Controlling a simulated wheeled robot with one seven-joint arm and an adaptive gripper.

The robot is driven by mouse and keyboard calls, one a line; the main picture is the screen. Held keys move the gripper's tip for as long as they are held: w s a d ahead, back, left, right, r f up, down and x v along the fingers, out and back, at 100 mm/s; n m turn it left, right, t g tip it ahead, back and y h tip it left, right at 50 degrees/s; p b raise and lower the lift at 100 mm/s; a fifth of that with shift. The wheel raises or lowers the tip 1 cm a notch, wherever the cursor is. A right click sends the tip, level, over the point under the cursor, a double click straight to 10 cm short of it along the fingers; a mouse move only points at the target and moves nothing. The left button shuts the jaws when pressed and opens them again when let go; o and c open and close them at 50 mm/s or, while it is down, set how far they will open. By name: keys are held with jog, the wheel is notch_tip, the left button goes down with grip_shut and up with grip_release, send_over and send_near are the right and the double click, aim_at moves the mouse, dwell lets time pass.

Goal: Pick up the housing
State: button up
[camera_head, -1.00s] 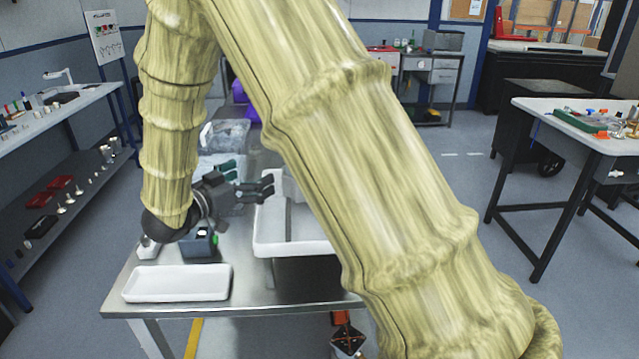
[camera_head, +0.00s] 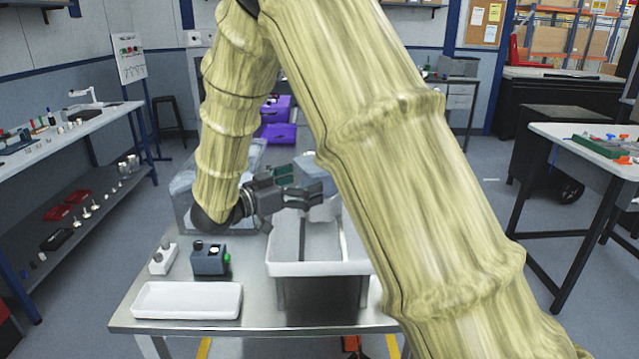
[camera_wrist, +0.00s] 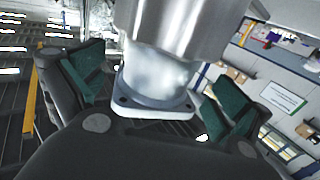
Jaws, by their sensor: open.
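The housing (camera_wrist: 155,78) is a shiny metal body with a rounded neck and a flat flange with bolt holes, in the upper middle of the wrist view. In the head view a grey-blue block (camera_head: 313,174), probably the housing, shows by the fingertips, partly hidden by my arm. My gripper (camera_head: 303,185) is open above the white-rimmed bin (camera_head: 308,268), pointing right. In the wrist view its green-padded fingers stand on either side of the flange; I cannot tell whether they touch it.
A white tray (camera_head: 187,300) lies at the table's front left. A blue-grey control box (camera_head: 209,258) and a small white block (camera_head: 163,259) stand behind it. A clear plastic box (camera_head: 184,192) is behind my gripper. My arm hides the table's right side.

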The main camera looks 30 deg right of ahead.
jog(key=d, duration=0.2)
jog(key=d+p, duration=0.1)
jog(key=d, duration=0.1)
jog(key=shift+w+d, duration=0.2)
jog(key=shift+d, duration=0.15)
jog(key=shift+r, duration=0.1)
jog(key=c, duration=1.9)
jog(key=shift+r, duration=0.1)
notch_tip(320, 180, up, 24)
jog(key=p, duration=0.4)
jog(key=shift+p, duration=0.3)
